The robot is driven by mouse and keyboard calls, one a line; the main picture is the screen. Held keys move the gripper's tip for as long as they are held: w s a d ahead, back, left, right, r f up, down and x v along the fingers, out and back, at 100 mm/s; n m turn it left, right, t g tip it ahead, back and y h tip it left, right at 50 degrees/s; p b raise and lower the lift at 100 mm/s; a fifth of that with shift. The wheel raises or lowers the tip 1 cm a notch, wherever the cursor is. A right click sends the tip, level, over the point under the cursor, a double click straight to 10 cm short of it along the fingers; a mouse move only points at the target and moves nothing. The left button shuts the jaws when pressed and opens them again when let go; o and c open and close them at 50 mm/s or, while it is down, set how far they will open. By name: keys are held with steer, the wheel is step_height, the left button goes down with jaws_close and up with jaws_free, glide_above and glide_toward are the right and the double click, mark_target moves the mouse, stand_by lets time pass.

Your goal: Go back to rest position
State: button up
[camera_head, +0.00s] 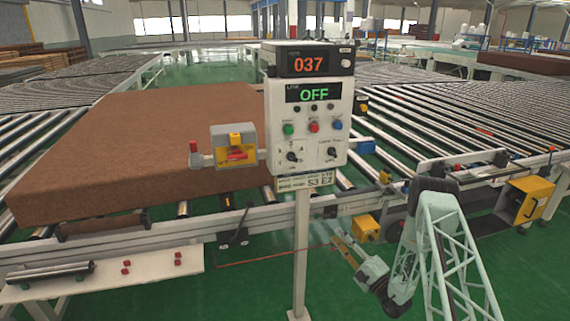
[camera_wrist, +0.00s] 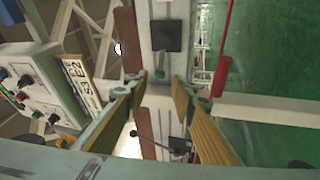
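My gripper (camera_head: 342,246) hangs low at the right of the control box post, in front of the conveyor's front side, with its fingers pointing up and left. In the wrist view my gripper (camera_wrist: 160,84) shows two yellow-padded fingers standing apart, with nothing held between them. Behind the gap, the wrist view shows part of the conveyor frame (camera_wrist: 160,12) with a dark square fitting. The brown mattress (camera_head: 120,140) lies flat on the rollers at the left, well away from my gripper.
The control box (camera_head: 307,110) on its post (camera_head: 301,245) reads 037 and OFF. It also shows in the wrist view (camera_wrist: 38,95). A white shelf (camera_head: 110,278) with small red pieces is at the lower left. The right conveyor (camera_head: 450,120) is empty. Green floor lies below.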

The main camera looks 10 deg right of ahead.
steer(key=s+a+r+n+g+y, duration=0.2)
steer(key=a+r+n+g+y, duration=0.2)
steer(key=a+r+n, duration=0.55)
steer(key=s+a+r+n+g+y, duration=0.3)
steer(key=a+r, duration=0.4)
steer(key=r, duration=0.7)
steer(key=s+a+r+n+g, duration=0.5)
steer(key=s+a+r+n, duration=0.1)
steer(key=s+r, duration=0.25)
steer(key=s+a+r+n+g, duration=0.5)
steer(key=s+a+r+n, duration=0.15)
steer(key=s+r, duration=0.2)
steer(key=s+r+n+g+h, duration=0.1)
steer(key=s+r+n+h, duration=0.25)
steer(key=s, duration=0.45)
steer(key=s+r+n+g+h, duration=0.1)
steer(key=s+r+n+h, duration=0.1)
steer(key=s+n, duration=0.35)
steer(key=s+r+n+g+h, duration=0.1)
steer(key=s+r+n+h, duration=0.15)
steer(key=s, duration=0.65)
steer(key=s+d+r+n+t+h, duration=0.1)
steer(key=s+d+n+t+h, duration=0.1)
steer(key=s+d+n+h, duration=0.2)
steer(key=s+d+r+n+t+h, duration=0.2)
steer(key=s+d+n, duration=0.7)
steer(key=s, duration=0.7)
steer(key=shift+d+r+t+h, duration=0.25)
steer(key=shift+d+t+h, duration=0.45)
steer(key=shift+d+h, duration=0.6)
